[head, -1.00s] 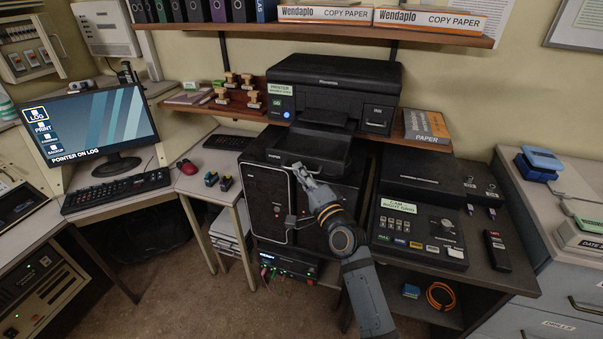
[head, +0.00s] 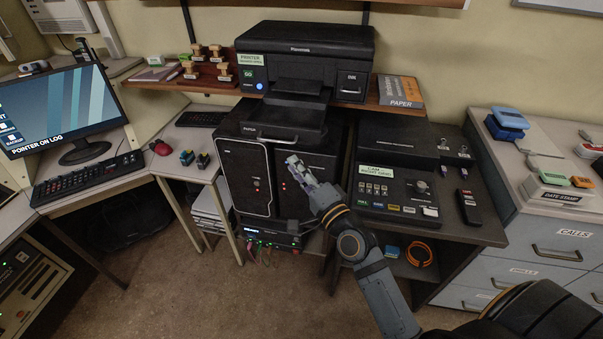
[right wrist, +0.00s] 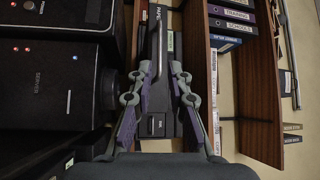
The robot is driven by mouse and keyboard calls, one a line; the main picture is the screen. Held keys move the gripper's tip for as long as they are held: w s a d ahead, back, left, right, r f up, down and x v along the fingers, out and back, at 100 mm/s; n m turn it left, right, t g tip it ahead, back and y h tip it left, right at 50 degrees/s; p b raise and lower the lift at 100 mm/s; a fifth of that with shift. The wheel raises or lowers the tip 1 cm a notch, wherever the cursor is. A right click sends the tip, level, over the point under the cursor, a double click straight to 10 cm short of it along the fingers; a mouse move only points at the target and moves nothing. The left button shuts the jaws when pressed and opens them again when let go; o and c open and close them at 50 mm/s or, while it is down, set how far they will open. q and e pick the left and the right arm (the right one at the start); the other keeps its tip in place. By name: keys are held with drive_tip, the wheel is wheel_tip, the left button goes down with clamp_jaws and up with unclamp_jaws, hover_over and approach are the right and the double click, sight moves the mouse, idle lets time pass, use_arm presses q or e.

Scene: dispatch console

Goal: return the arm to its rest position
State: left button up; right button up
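My right arm comes in from the lower right in the head view. Its gripper (head: 294,163) is in front of the dark cabinet right of the black server tower (head: 243,178), below the printer (head: 303,60). In the right wrist view the two fingers of the right gripper (right wrist: 158,78) stand apart with nothing between them. The printer's dark body (right wrist: 160,127) shows behind that gap, and the server front (right wrist: 45,105) is at the left. My left gripper is in neither view.
A control panel (head: 399,190) and a black handset (head: 468,207) lie on the desk right of my arm. A wooden shelf (head: 385,101) is above. A keyboard (head: 88,177) and monitor (head: 62,112) stand at the left. Open floor (head: 200,290) lies in front.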

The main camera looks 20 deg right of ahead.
drive_tip(key=shift+v, duration=1.15)
drive_tip(key=s+d+f+n+g+h, duration=0.1)
drive_tip(key=s+d+f+n+g, duration=0.2)
drive_tip(key=f, duration=1.4)
drive_tip(key=d+f+n+g+h, duration=0.15)
drive_tip(key=f+g, duration=0.25)
drive_tip(key=f, duration=1.2)
drive_tip(key=s+d+f+n+g+h, duration=0.1)
drive_tip(key=s+f+n+g, duration=0.15)
drive_tip(key=s+f, duration=0.55)
drive_tip(key=s+d+f+n+g, duration=0.25)
drive_tip(key=s+f, duration=0.35)
drive_tip(key=f, duration=0.4)
drive_tip(key=s+f+n+g, duration=0.2)
drive_tip(key=s+f, duration=0.3)
drive_tip(key=s, duration=0.6)
drive_tip(key=s+d+f+n+g+h+p, duration=0.1)
drive_tip(key=s+f+n+g, duration=0.2)
drive_tip(key=s, duration=0.9)
wheel_tip(320, 180, down, 3)
drive_tip(key=shift+d+r+g, duration=0.1)
drive_tip(key=shift+d+g, duration=0.1)
drive_tip(key=shift+g, duration=0.3)
